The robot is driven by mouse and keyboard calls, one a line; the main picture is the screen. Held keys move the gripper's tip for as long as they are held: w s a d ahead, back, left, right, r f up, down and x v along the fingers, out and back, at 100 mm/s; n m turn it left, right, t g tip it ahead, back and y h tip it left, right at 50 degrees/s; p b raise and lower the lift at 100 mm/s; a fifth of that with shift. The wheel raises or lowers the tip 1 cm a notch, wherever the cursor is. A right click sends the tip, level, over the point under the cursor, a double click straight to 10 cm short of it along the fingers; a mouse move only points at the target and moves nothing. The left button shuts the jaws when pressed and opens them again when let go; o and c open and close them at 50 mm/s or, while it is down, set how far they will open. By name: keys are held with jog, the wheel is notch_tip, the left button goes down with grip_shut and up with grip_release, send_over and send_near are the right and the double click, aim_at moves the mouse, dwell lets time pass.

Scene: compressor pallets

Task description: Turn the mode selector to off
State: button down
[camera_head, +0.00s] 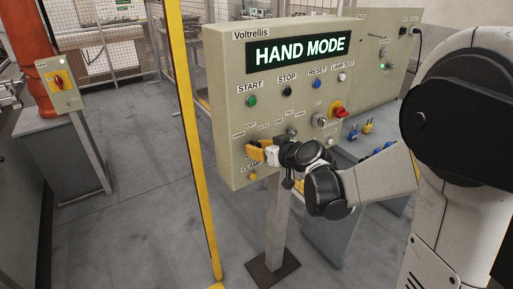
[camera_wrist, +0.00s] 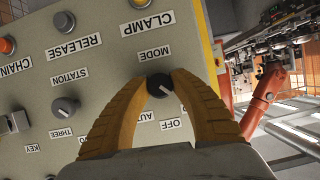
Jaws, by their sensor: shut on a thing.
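The wrist view shows the panel upside down, with OFF and a partly covered AUTO label by the knob. My gripper (camera_wrist: 160,84) has its two yellow fingers shut on the knob, one on each side. In the head view my gripper (camera_head: 258,152) is at the lower left of the beige control panel (camera_head: 222,85) and hides the knob. The panel display (camera_head: 298,49) reads HAND MODE.
Near the knob in the wrist view are the STATION selector (camera_wrist: 65,107), the RELEASE button (camera_wrist: 64,21) and the CLAMP label (camera_wrist: 151,25). A red emergency knob (camera_head: 339,110) is on the panel's right. A yellow post (camera_head: 190,120) stands close to the panel's left.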

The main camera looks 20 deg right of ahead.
jog(key=m+y, duration=0.2)
jog(key=m, duration=0.1)
jog(key=shift+d+f+b, duration=0.1)
jog(key=shift+b, duration=0.3)
jog(key=shift+m+g+y+b, duration=0.3)
jog(key=shift+m+y+b, duration=0.25)
jog(key=shift+m+y, duration=0.55)
jog(key=shift+m, duration=0.3)
jog(key=c, duration=1.1)
grip_release()
jog(key=v, duration=1.2)
